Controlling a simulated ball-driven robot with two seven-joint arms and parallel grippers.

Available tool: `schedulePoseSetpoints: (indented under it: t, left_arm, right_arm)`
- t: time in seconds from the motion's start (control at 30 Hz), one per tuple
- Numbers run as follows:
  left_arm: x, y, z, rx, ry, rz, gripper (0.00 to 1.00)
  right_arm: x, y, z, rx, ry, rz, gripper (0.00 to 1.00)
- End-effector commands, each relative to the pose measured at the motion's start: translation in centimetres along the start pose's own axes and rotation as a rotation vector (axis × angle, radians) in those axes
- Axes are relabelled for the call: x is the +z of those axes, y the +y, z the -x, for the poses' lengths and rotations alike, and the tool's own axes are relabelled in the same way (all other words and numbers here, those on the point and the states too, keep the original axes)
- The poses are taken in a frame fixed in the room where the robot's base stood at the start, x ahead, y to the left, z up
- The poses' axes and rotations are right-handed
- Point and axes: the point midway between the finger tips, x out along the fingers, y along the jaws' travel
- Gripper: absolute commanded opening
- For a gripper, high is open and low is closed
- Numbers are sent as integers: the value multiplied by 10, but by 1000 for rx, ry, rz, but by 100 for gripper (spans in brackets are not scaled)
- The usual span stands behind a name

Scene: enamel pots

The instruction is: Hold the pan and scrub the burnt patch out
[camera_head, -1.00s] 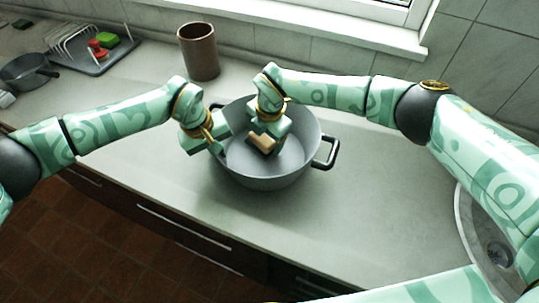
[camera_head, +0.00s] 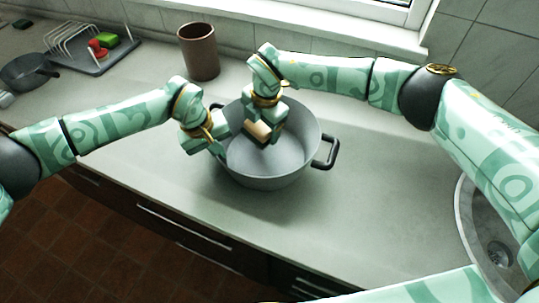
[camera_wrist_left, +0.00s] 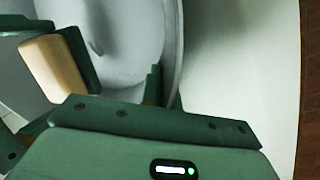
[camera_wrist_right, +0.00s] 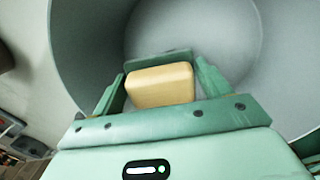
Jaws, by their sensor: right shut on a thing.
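A grey pan (camera_head: 270,180) stands on the counter, its black handle (camera_head: 326,152) on the right. My left gripper (camera_head: 220,148) is at the pan's left rim; the left wrist view shows its finger (camera_wrist_left: 154,85) beside the rim (camera_wrist_left: 176,75), and its grip is unclear. My right gripper (camera_head: 262,132) is shut on a tan sponge block with a dark green side (camera_wrist_right: 160,88) and holds it inside the pan, above or at the floor; contact is unclear. The sponge also shows in the left wrist view (camera_wrist_left: 55,67). A small dark mark (camera_wrist_left: 97,47) shows on the pan there; no clear burnt patch is visible.
A brown cup (camera_head: 198,52) stands behind the pan. A dish rack tray (camera_head: 95,62) with red and green items and a dark pan (camera_head: 27,72) are at the far left. A round sink (camera_head: 485,235) is at the right. The counter before the pan is clear.

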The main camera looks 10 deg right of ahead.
Motion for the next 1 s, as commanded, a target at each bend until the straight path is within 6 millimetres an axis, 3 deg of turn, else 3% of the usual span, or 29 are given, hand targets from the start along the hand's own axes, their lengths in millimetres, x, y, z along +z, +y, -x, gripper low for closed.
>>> schedulePoseSetpoints:
  t: [0.53,1.0]
  left_arm:
    - [0,1,1,2,0,-1,0]
    - [0,1,1,2,0,-1,0]
  right_arm:
    - [0,11,77,1,0,0,48]
    - [4,10,85,0,0,-2,48]
